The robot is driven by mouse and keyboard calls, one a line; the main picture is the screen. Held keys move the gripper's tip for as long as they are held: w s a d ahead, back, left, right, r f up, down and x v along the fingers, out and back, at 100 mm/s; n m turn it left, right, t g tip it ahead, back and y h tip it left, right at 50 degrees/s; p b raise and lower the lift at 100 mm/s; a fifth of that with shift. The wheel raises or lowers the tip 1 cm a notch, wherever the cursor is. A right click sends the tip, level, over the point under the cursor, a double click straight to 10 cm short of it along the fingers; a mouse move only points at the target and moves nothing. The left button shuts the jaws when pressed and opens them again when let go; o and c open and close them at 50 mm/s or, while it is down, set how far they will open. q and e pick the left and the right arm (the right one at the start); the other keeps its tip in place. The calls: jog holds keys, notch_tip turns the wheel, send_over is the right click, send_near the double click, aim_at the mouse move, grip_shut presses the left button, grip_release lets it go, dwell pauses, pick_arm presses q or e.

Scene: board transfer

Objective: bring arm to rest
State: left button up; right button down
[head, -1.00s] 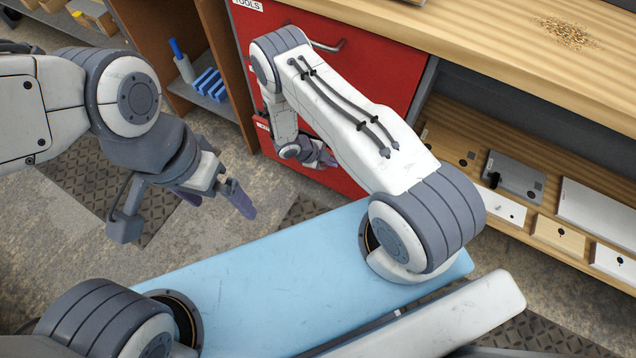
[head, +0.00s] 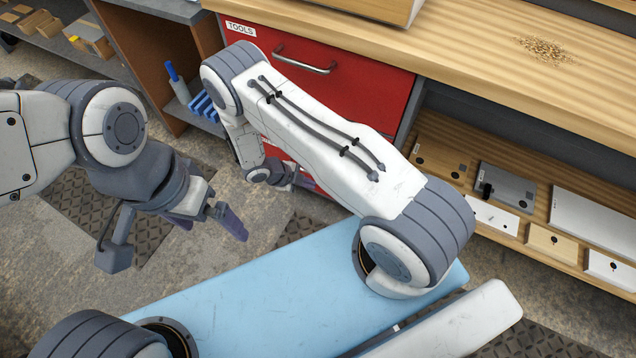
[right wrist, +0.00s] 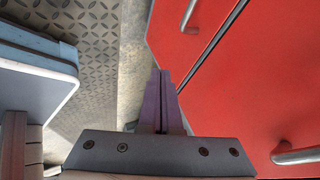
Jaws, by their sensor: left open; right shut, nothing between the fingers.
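My right arm reaches over my blue base toward the red tool cabinet (head: 345,85). Its gripper (head: 298,180) is small and partly hidden behind the arm in the head view, low in front of the cabinet. In the right wrist view the right gripper's purple fingers (right wrist: 161,85) are together with nothing between them. My left gripper (head: 212,222) hangs over the floor at the left with its fingers apart and empty.
The red cabinet has metal handles (head: 305,62). A wooden worktop (head: 480,60) with a patch of crumbs (head: 547,49) runs above. A shelf (head: 450,195) below it holds several boards and boxes. Blue items (head: 203,106) stand in a brown cabinet at the left.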

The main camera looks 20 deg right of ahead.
jog(key=s+a+r+m+y, duration=0.1)
jog(key=a+r+m, duration=0.4)
jog(key=r+m, duration=0.5)
jog(key=s+a+r+m+y, duration=0.1)
jog(key=a+r+m, duration=0.4)
jog(key=r, duration=0.8)
jog(key=s+a+r+m+y, duration=0.2)
jog(key=s+r+m+y, duration=0.1)
jog(key=s+r+m, duration=0.7)
jog(key=s+a+r+m+y, duration=0.25)
jog(key=s+r+m, duration=0.45)
jog(key=m, duration=0.5)
notch_tip(320, 180, up, 18)
jog(key=s+p, duration=0.1)
jog(key=p, duration=1.8)
jog(key=shift+s+d+m+y, duration=0.2)
jog(key=shift+m+y, duration=0.1)
jog(key=shift+y, duration=0.15)
jog(key=shift+f, duration=0.1)
